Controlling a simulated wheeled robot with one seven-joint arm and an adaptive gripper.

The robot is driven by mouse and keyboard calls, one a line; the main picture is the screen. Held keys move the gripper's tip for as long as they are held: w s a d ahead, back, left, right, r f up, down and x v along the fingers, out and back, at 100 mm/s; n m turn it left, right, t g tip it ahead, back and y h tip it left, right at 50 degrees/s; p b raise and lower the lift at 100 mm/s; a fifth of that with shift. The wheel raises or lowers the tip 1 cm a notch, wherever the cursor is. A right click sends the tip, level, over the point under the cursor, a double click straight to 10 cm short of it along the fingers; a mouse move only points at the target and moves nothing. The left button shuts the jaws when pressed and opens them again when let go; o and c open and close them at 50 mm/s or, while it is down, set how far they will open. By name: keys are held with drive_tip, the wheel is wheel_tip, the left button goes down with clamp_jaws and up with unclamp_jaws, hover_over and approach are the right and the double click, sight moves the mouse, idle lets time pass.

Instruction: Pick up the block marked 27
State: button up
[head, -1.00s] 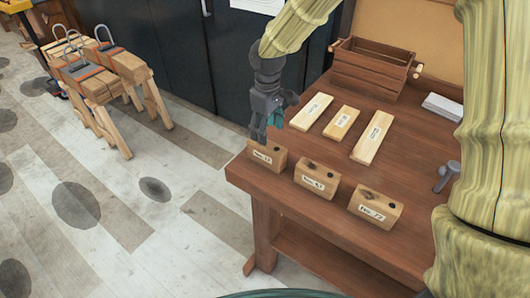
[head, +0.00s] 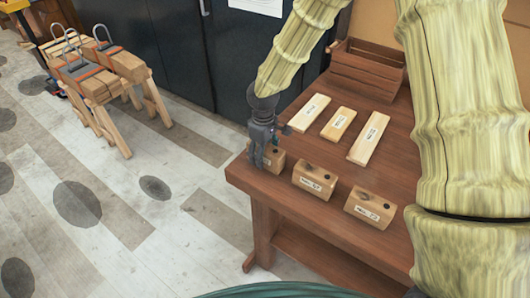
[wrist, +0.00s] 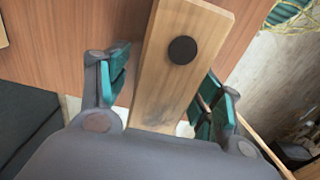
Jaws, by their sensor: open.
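Three wooden blocks with white labels stand along the front edge of the table. The left block (head: 278,160) has its label mostly hidden by my gripper; its number is too small to read surely. The middle block (head: 314,181) seems to read 67 and the right block (head: 370,207) seems to read 72. My gripper (head: 263,162) is open at the left block. In the wrist view, its teal-padded fingers (wrist: 165,95) stand on either side of the block (wrist: 178,85), which has a black dot on top. Gaps show beside the block; contact cannot be told.
Three labelled flat boards (head: 338,124) lie behind the blocks on the brown table (head: 300,150). A wooden crate (head: 368,70) stands at the back. A sawhorse with clamped timber (head: 105,75) stands on the floor at left. The floor left of the table is clear.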

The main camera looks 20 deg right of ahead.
drive_tip(key=shift+f, duration=0.6)
drive_tip(key=c, duration=1.3)
drive_tip(key=shift+r, duration=0.15)
